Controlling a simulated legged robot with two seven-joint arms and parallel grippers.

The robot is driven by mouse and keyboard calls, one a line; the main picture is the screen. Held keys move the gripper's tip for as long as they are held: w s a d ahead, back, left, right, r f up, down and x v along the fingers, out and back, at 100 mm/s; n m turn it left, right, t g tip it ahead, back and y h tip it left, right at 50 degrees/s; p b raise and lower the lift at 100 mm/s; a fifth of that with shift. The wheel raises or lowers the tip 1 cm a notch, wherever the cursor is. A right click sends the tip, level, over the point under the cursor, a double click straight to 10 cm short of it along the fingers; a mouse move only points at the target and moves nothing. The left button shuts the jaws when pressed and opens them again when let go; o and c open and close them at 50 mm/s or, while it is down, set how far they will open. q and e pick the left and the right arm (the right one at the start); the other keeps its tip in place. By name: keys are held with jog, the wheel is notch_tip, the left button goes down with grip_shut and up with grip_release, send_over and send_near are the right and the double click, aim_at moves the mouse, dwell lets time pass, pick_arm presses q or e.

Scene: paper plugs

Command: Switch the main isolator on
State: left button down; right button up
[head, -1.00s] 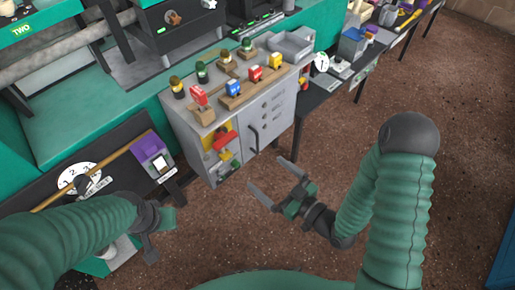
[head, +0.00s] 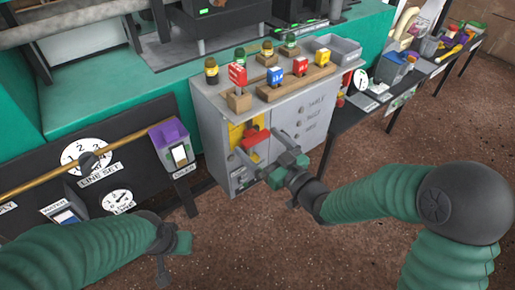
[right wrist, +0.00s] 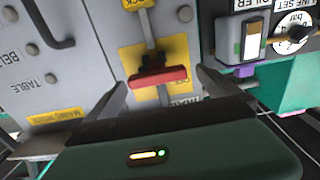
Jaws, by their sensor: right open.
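The main isolator shows as a red handle (head: 254,137) on a yellow plate on the front of the grey cabinet (head: 216,135). In the right wrist view the red handle (right wrist: 160,77) lies crosswise over the yellow plate (right wrist: 180,52), between my open fingers in the picture. I cannot tell whether they touch it. My right gripper (head: 262,148) is open in front of the handle and partly covers the plate. My left gripper (head: 172,254) hangs at the lower left, away from the cabinet; its jaw opening is unclear.
Plug blocks and bottles stand on the cabinet top beside a grey tray (head: 336,48). A dark panel with a line-set dial (head: 88,160) and a purple-topped switch box (head: 172,142) is left of the cabinet. The brown floor in front is clear.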

jog(key=shift+w, duration=0.65)
jog(key=shift+a, duration=0.1)
jog(key=shift+a, duration=0.1)
jog(key=shift+c, duration=0.3)
jog(key=shift+a, duration=0.1)
jog(key=c, duration=1.9)
